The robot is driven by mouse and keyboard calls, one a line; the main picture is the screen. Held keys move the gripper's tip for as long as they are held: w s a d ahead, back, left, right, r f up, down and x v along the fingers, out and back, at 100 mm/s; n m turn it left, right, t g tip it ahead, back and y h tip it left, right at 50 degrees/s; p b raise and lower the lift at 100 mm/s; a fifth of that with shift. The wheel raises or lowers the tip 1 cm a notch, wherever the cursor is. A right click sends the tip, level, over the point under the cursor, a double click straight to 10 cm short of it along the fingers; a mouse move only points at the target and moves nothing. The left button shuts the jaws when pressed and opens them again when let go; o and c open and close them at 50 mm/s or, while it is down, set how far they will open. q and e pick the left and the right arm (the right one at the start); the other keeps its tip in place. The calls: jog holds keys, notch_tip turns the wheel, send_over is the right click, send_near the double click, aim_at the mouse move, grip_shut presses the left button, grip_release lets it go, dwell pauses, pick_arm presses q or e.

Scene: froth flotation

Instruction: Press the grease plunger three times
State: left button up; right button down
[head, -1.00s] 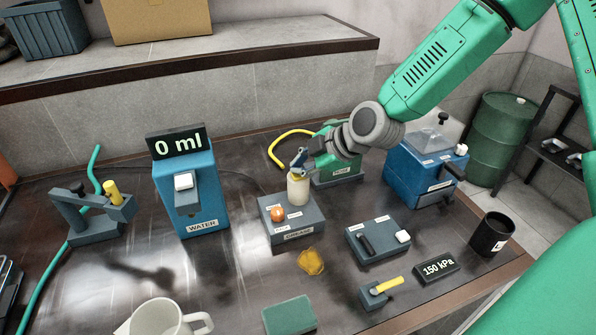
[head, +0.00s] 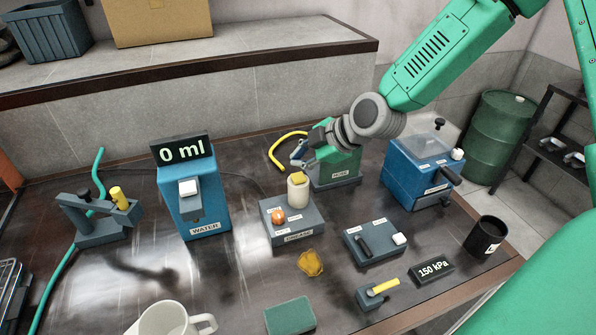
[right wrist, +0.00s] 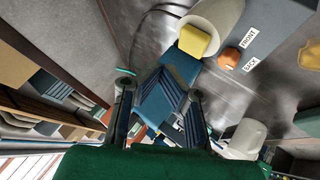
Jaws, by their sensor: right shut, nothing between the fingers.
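The grease unit (head: 292,226) is a grey box labelled GREASE on the table. Its plunger is a cream cylinder (head: 298,193) with a yellow top (head: 298,178), upright at the back of the box. An orange knob (head: 277,215) sits beside it, and it also shows in the right wrist view (right wrist: 230,57) by FRONT and BACK labels. My right gripper (head: 297,157) is shut and empty, above the yellow top and apart from it. In the right wrist view the yellow top (right wrist: 194,41) lies beyond the fingertips. My left gripper is not in view.
A green unit (head: 335,165) with a yellow hose stands just behind. A blue machine (head: 420,172) is to the right, the water dispenser (head: 195,200) to the left. A switch box (head: 375,242), black cup (head: 487,236) and white mug (head: 165,318) stand nearer.

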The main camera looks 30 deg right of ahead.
aim_at(302, 175)
notch_tip(302, 175, up, 3)
jog(key=shift+r+p, duration=0.2)
jog(key=shift+p, duration=0.9)
jog(key=shift+f, duration=0.1)
dwell(0.9)
jog(key=n, duration=0.3)
jog(key=shift+w+d+f+h, duration=0.1)
jog(key=shift+d+f+h, duration=0.05)
jog(key=shift+d+h, duration=0.25)
jog(key=n, duration=0.4)
jog(key=shift+w+d+r+h, duration=0.15)
jog(key=shift+d+r+h, duration=0.1)
jog(key=shift+d+h, duration=0.05)
jog(key=n, duration=0.2)
jog(key=r+n, duration=0.1)
jog(key=n, duration=0.1)
jog(key=shift+a+r, duration=0.15)
jog(key=n, duration=0.2)
jog(key=r+n, duration=0.1)
jog(key=n, duration=0.1)
jog(key=a+r+n, duration=0.1)
jog(key=shift+s+a+r+n, duration=0.1)
jog(key=shift+s+n, duration=0.1)
jog(key=shift+n, duration=0.2)
